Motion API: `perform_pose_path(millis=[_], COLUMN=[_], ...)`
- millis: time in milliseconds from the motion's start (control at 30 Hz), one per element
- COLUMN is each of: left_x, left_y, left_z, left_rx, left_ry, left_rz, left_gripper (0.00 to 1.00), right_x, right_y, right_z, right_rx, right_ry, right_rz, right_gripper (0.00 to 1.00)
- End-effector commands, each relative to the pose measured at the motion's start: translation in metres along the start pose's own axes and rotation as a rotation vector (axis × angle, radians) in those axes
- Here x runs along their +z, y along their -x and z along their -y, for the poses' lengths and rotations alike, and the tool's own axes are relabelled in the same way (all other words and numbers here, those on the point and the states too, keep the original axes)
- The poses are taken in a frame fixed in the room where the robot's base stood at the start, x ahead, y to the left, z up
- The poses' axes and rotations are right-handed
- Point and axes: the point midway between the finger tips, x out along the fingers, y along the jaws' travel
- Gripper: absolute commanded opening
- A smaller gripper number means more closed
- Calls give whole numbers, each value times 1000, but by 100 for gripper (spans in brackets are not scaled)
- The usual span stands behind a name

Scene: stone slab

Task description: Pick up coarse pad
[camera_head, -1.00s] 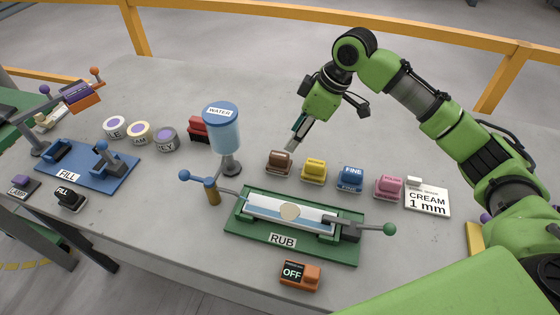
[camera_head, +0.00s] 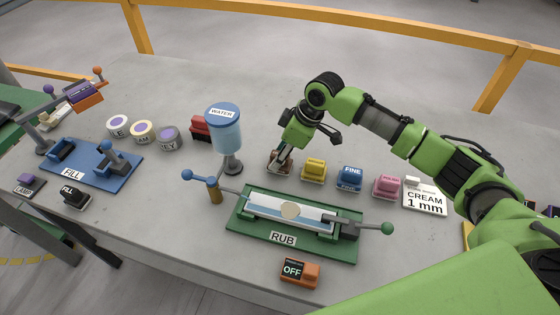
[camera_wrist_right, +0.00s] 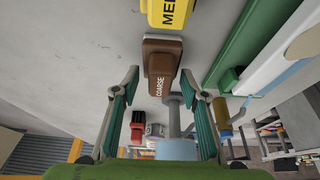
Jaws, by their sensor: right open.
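The brown coarse pad (camera_wrist_right: 160,62), lettered COARSE, sits on the grey slab at the left end of the row of pads. In the head view the pad (camera_head: 279,167) is partly hidden by my right gripper (camera_head: 281,160), which is down at it. In the right wrist view my right gripper (camera_wrist_right: 163,85) is open, with one finger on each side of the pad's near part. I cannot tell whether the fingers touch it. My left gripper is not in view.
Yellow (camera_head: 314,170), blue FINE (camera_head: 350,178) and pink (camera_head: 386,187) pads stand right of the coarse pad. The water dispenser (camera_head: 226,132) stands close on its left. The green RUB fixture (camera_head: 245,226) lies in front. The slab behind is clear.

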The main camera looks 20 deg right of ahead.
Motion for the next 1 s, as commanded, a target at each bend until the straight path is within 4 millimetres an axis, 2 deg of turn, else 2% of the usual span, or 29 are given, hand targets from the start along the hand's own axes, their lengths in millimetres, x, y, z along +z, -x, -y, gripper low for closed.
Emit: perform_pose_path(millis=[33, 100, 200, 667, 867, 1000], left_x=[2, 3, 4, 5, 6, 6], left_y=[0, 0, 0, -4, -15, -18], left_z=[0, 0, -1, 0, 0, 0], left_rx=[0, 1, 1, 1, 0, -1], left_ry=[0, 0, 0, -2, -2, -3], left_rz=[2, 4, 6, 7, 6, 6], left_gripper=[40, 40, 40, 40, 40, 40], right_x=[0, 0, 0, -4, -14, -24], right_y=[0, 0, 0, 7, 31, 58], right_z=[0, 0, 0, -1, 0, 26], right_rx=[0, 0, 0, 2, 3, 3], right_ry=[0, 0, 0, 0, 3, 7], right_rz=[0, 0, 0, -3, -5, -6], right_gripper=[40, 22, 0, 0, 0, 0])
